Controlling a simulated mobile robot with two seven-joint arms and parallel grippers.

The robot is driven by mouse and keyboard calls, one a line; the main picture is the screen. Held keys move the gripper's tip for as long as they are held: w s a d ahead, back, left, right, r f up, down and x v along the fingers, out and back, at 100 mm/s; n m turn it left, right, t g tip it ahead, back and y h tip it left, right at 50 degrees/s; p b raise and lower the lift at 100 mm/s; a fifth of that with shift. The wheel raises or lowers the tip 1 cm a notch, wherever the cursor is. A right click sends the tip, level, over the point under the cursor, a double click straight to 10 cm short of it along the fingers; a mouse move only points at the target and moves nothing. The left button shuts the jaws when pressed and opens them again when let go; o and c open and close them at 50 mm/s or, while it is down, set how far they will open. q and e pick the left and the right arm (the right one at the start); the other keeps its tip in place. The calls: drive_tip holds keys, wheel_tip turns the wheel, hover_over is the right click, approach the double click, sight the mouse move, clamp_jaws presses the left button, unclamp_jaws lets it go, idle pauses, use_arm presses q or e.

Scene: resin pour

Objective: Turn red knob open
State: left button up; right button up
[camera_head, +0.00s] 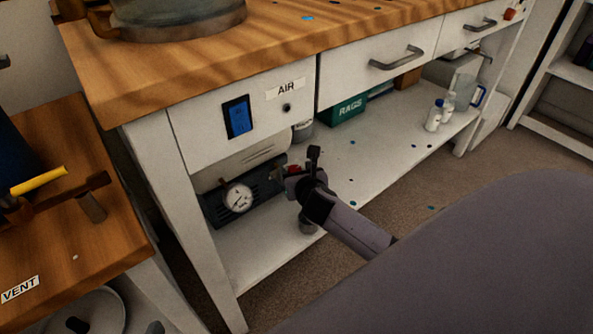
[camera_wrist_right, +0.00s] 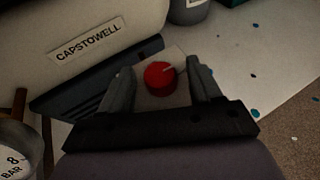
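The red knob (camera_wrist_right: 160,78) is round with a pale pointer line on its face. In the right wrist view it shows between the two fingers of my right gripper (camera_wrist_right: 161,70). The fingers are open, with a gap on each side of the knob. In the head view my right gripper (camera_head: 303,175) reaches under the bench to the pump's right end, and only a bit of the red knob (camera_head: 293,169) shows beside it. My left gripper is not in view.
The dark-based pump (camera_head: 265,190) stands on the white lower shelf (camera_head: 262,262), with a round gauge (camera_head: 237,197) in front. The bench front with the AIR label (camera_head: 286,89) overhangs it. A green RAGS box (camera_head: 347,109) and white bottles (camera_head: 434,116) stand farther right.

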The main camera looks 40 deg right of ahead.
drive_tip(key=shift+s+a+r, duration=0.1)
drive_tip(key=shift+s+r, duration=0.05)
drive_tip(key=shift+s, duration=0.1)
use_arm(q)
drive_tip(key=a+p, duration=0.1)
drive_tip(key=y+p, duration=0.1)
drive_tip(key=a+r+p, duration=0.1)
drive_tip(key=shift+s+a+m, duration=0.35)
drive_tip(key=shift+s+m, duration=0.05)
use_arm(e)
drive_tip(key=v, duration=0.6)
drive_tip(key=shift+s, duration=0.3)
drive_tip(key=shift+a, duration=0.15)
